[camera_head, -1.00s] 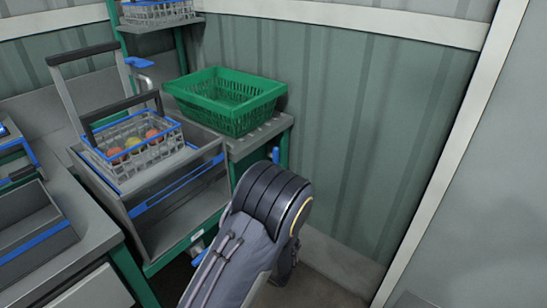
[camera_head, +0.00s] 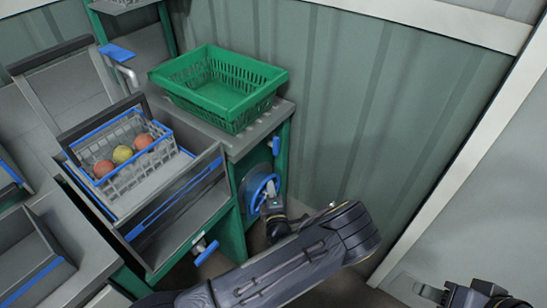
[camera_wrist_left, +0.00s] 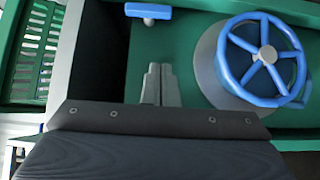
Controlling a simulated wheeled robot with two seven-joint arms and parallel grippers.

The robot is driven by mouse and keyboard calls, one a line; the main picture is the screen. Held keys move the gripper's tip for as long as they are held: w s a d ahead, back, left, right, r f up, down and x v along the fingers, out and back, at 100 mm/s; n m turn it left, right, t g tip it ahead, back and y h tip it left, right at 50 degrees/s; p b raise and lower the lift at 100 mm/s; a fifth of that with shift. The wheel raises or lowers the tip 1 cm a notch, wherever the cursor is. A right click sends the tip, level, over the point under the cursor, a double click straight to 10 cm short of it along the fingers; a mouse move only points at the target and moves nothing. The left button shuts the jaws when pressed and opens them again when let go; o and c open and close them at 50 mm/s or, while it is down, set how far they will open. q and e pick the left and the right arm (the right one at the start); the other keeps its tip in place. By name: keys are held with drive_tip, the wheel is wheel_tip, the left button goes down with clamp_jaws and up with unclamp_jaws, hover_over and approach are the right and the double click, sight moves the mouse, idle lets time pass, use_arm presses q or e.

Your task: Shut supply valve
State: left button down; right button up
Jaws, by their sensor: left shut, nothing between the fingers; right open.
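A blue handwheel (camera_head: 262,192) with spokes sits on a round grey mount on the side of the green bench frame. In the left wrist view the wheel (camera_wrist_left: 267,55) is at the upper right, right of my fingertips and apart from them. My left gripper (camera_head: 270,207) is shut and empty, close beside the wheel in the head view; its fingers (camera_wrist_left: 160,84) are together in the wrist view. A blue handle (camera_wrist_left: 148,11) shows above them. My right gripper (camera_head: 472,294) is at the lower right edge, open, partly cut off and far from the wheel.
A green crate (camera_head: 264,103) stands on the bench above the wheel. A wire basket (camera_head: 128,176) with tomatoes sits to the left. Other blue handles show on the frame (camera_head: 275,145) and lower down (camera_head: 206,252). A corrugated wall (camera_head: 350,110) stands behind.

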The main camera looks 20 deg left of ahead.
sight(276, 146)
use_arm(q)
drive_tip(key=w+d+x, duration=0.1)
drive_tip(key=d+x, duration=0.1)
drive_tip(key=x, duration=1)
drive_tip(key=shift+w, duration=0.45)
drive_tip(key=shift+f, duration=0.1)
